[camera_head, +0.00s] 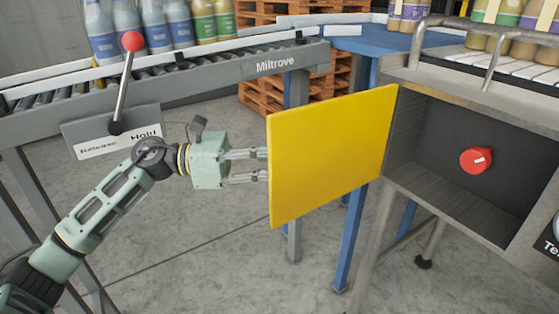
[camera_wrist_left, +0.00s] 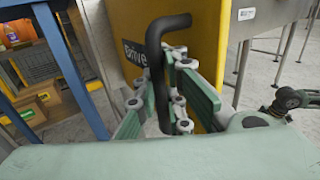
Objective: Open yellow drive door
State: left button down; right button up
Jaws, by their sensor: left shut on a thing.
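The yellow drive door (camera_head: 330,155) stands swung out to the left of its grey cabinet (camera_head: 400,165), so the cabinet's inside shows. A red knob (camera_head: 476,160) sits on the back wall of the opening. My left gripper (camera_head: 262,165) is at the door's left edge in the head view, its fingertips partly hidden behind the door. In the left wrist view the gripper (camera_wrist_left: 165,105) is shut on a black bar handle (camera_wrist_left: 155,60) on the yellow door (camera_wrist_left: 200,45), beside a partly hidden "Drive" label (camera_wrist_left: 133,52). My right gripper does not show.
A roller conveyor (camera_head: 230,72) with bottles stands at the back left. Its lever with a red ball (camera_head: 132,41) rises above a Release/Hold plate (camera_head: 115,135) near my left arm. A blue table frame (camera_head: 350,235) stands behind the door. The floor below my gripper is clear.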

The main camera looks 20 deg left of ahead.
pick_arm(q)
jog(key=c, duration=2.3)
grip_release()
jog(key=shift+s, duration=0.1)
jog(key=o, duration=0.4)
jog(key=shift+s+a+r, duration=0.1)
jog(key=shift+s+a, duration=0.1)
jog(key=shift+a, duration=0.15)
jog(key=shift+o, duration=0.4)
jog(key=shift+d, duration=0.1)
jog(key=shift+w, duration=0.1)
jog(key=v, duration=1.2)
